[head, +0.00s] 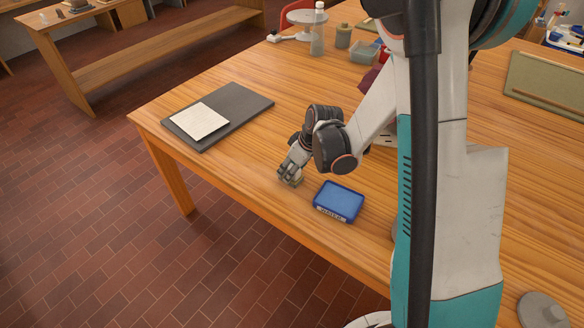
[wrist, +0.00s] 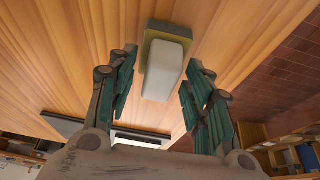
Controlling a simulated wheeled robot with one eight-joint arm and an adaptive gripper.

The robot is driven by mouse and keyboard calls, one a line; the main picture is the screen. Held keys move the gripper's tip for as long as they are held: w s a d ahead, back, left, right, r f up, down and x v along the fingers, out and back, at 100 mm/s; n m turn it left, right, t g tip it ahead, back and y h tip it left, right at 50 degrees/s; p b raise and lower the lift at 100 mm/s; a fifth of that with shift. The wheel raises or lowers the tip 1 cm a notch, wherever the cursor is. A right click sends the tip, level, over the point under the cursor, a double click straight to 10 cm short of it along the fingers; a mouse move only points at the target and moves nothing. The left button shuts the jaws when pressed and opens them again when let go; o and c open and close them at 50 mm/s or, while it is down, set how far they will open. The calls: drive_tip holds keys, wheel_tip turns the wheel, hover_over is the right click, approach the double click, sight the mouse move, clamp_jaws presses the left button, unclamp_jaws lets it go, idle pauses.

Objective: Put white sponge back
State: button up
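A pale white rounded block, apparently the white sponge (wrist: 167,70), lies on a yellowish base with a grey end (wrist: 172,28) in the wrist view. My gripper (wrist: 163,82) is open, with one green-padded finger on each side of the white block and a visible gap to each. In the head view my gripper (head: 288,174) is low over the table near its front edge. Only a small yellowish part (head: 297,182) shows under it there; the white block is hidden by the fingers.
A blue tray (head: 326,209) with a label stands just right of my gripper on the wooden table (head: 262,150). A dark board (head: 250,103) with a white sheet (head: 200,121) lies to the left. A bottle (head: 318,35) and jars stand at the back. The table's front edge is close.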

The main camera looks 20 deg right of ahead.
drive_tip(key=shift+r, duration=0.1)
drive_tip(key=s+d+r+m+t+h+p, duration=0.1)
drive_tip(key=s+r+m+p, duration=0.3)
drive_tip(key=r, duration=0.8)
drive_tip(key=s+r+n+p, duration=0.1)
drive_tip(key=s+r+p, duration=0.1)
drive_tip(key=s+r, duration=0.65)
drive_tip(key=s+a+r+m+t+h, duration=0.1)
drive_tip(key=s+r+m, duration=0.3)
drive_tip(key=s+r, duration=0.4)
drive_tip(key=shift+s+r+t+h, duration=0.35)
drive_tip(key=shift+s+t, duration=0.45)
drive_tip(key=shift+s, duration=0.5)
